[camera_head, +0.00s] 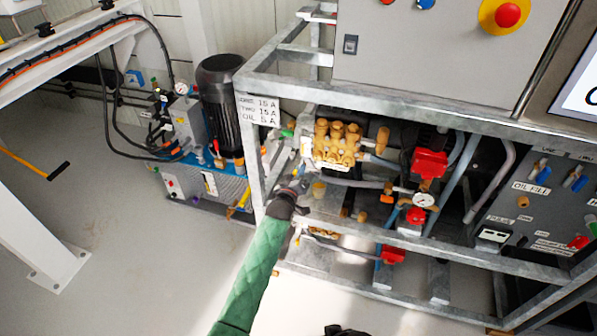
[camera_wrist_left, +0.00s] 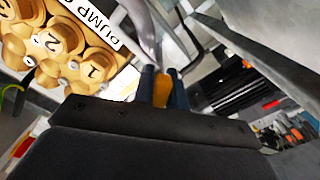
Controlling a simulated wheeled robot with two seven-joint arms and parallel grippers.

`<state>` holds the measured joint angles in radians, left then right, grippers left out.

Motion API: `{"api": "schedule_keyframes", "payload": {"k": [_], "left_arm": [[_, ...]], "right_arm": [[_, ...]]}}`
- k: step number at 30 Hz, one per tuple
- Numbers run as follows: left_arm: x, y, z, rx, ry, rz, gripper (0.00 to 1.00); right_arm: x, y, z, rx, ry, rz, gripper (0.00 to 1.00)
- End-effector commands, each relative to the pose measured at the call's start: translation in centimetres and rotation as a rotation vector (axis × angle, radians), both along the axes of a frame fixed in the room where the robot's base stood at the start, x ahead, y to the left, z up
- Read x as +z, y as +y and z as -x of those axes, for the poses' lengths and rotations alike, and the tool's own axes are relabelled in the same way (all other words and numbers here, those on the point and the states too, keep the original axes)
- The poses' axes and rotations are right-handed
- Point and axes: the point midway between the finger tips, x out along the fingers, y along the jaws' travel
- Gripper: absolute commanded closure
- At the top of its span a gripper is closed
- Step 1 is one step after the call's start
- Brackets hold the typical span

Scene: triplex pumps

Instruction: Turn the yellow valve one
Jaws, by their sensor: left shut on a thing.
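My left arm comes in with a green sleeve, and its dark gripper (camera_head: 296,187) reaches into the metal frame, left of and below the brass pump head. In the left wrist view the two dark fingers of my left gripper (camera_wrist_left: 163,84) stand close on either side of the yellow valve's handle (camera_wrist_left: 162,92) and are shut on it. The fingers hide the handle's sides, and its turned angle is hard to judge. In the head view the gripper covers the handle.
The brass pump head (camera_head: 337,143) sits close above the gripper; its numbered caps (camera_wrist_left: 55,42) show in the wrist view. Frame bars (camera_head: 258,165) stand close to the left. A gauge (camera_head: 423,200) and a red valve (camera_head: 430,163) lie to the right.

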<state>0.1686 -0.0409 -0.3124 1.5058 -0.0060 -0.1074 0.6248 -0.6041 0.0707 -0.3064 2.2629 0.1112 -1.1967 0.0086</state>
Motion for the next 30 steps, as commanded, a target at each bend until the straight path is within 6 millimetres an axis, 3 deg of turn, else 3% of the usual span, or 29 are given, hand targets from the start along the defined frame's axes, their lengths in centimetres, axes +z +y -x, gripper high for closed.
{"api": "schedule_keyframes", "payload": {"k": [3,10,21,30], "left_arm": [[0.2,0.0,0.0,0.000,-0.023,-0.076,1.00],[0.1,0.1,0.0,0.000,-0.081,-0.253,1.00],[0.0,0.0,0.0,-0.001,-0.159,-0.493,1.00],[-0.1,0.0,0.0,0.000,-0.187,-0.581,1.00]], "right_arm": [[2.6,-0.3,0.0,0.005,0.006,0.004,0.65],[5.4,-0.7,0.7,0.016,0.034,0.012,0.65],[6.0,-1.7,1.0,0.009,0.060,0.036,0.65],[6.1,-2.0,1.1,0.007,0.066,0.044,0.65]]}}
